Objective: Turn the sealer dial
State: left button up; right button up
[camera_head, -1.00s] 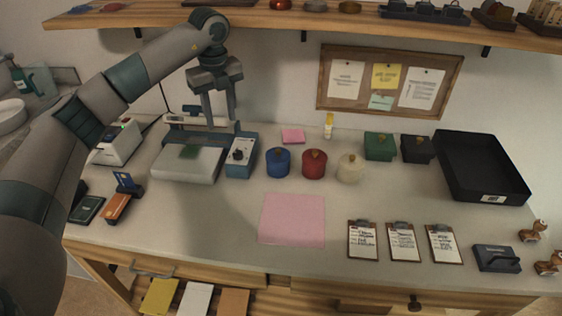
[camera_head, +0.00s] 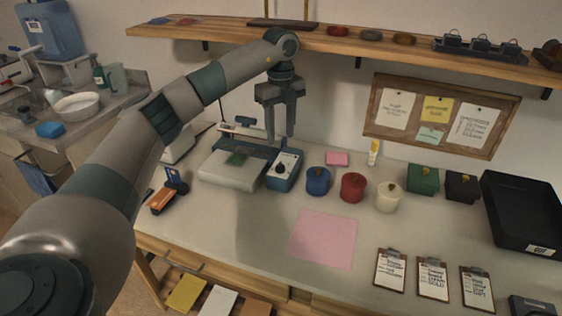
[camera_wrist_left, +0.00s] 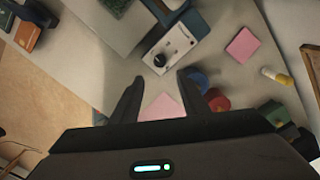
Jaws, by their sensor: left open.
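The sealer (camera_head: 232,171) is a white and blue machine at the back left of the table. Its control box (camera_head: 284,170) at the right end has a white face with a black dial (camera_head: 280,167). In the left wrist view the dial (camera_wrist_left: 159,60) shows on the white panel, beyond the fingertips. My left gripper (camera_head: 281,138) points down above the control box, open and empty. In the left wrist view its two fingers (camera_wrist_left: 160,88) are apart, with the dial ahead of the gap and not touched. My right gripper is not in view.
Blue (camera_head: 318,181), red (camera_head: 352,187) and cream (camera_head: 388,197) lidded jars stand right of the sealer. A pink sheet (camera_head: 323,238) lies in front, with clear table around it. A wooden shelf (camera_head: 340,38) runs above, near my left arm.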

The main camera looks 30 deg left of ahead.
aim_at(280, 166)
pick_arm(q)
notch_tip(280, 166, down, 11)
jog(key=shift+f+p, duration=0.1)
jog(key=shift+p, duration=1.05)
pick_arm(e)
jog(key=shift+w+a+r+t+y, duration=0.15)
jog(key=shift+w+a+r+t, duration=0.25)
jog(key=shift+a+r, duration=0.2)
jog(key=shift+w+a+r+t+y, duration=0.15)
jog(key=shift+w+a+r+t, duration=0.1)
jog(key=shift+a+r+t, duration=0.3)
pick_arm(q)
grip_shut()
